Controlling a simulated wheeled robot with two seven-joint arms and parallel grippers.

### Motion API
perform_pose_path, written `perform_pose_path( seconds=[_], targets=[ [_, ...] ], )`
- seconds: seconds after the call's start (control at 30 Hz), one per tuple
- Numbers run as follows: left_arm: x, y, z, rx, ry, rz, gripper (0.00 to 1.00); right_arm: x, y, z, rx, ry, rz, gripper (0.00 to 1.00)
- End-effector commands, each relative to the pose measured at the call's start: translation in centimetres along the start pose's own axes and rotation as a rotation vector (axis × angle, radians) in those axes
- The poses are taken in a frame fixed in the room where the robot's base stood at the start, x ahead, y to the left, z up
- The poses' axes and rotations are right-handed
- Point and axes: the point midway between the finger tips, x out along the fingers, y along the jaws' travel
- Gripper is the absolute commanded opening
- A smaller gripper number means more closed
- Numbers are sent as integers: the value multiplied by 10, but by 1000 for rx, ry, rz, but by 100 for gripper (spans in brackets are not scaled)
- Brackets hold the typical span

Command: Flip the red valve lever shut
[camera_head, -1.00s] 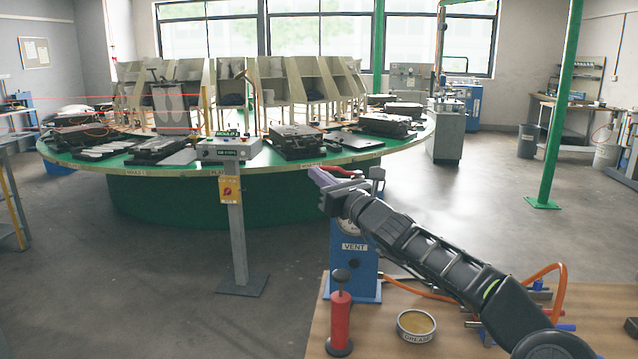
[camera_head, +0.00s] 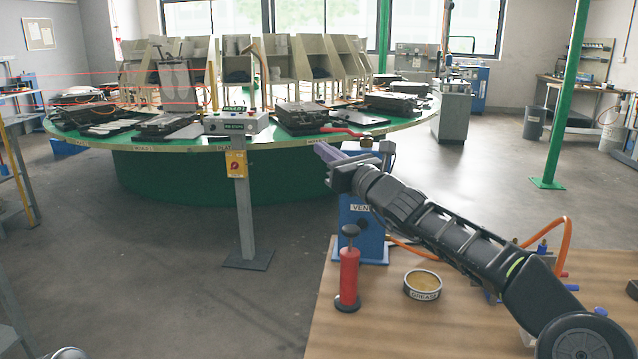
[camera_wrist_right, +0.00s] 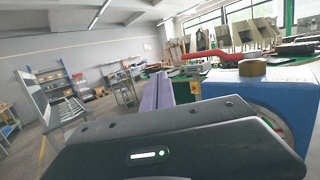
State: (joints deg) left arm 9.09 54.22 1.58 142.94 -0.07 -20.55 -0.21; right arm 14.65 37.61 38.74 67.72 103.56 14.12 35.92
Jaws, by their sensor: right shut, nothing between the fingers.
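The red valve lever (camera_head: 342,131) sticks out to the left, nearly level, from a brass valve body (camera_head: 367,143) on top of the blue box marked VENT (camera_head: 348,243). In the right wrist view the red lever (camera_wrist_right: 213,55) runs left from the brass part (camera_wrist_right: 252,67). My right gripper (camera_head: 322,151), with purple fingers, is shut and empty. In the head view its fingers show just below the lever; I cannot tell whether they touch it. In the right wrist view the fingers (camera_wrist_right: 157,90) show to the left of and below the lever. My left gripper is not in view.
Behind stands the green carousel (camera_head: 220,180) with moulds. A control post (camera_head: 243,215) stands left of the blue box. Floor between is clear.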

Motion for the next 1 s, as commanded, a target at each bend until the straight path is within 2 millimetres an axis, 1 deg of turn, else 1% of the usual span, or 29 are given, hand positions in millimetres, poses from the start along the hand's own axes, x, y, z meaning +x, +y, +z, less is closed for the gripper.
perform_pose_path(
  seconds=[0.03, 0.2, 0.3, 0.4, 0.6, 1.0],
  targets=[
    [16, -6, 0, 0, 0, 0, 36, -8, 6, -6, -4, -4, 2, 0],
    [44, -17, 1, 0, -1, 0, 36, -28, 27, -8, -5, -5, 4, 0],
    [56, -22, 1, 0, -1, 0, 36, -40, 36, -8, -4, -3, 2, 0],
    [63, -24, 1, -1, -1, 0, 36, -48, 46, -6, -5, -3, 4, 0],
    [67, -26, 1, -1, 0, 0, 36, -55, 52, -4, -1, -2, 2, 0],
    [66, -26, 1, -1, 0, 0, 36, -55, 52, -3, 0, -2, 2, 0]
  ],
)
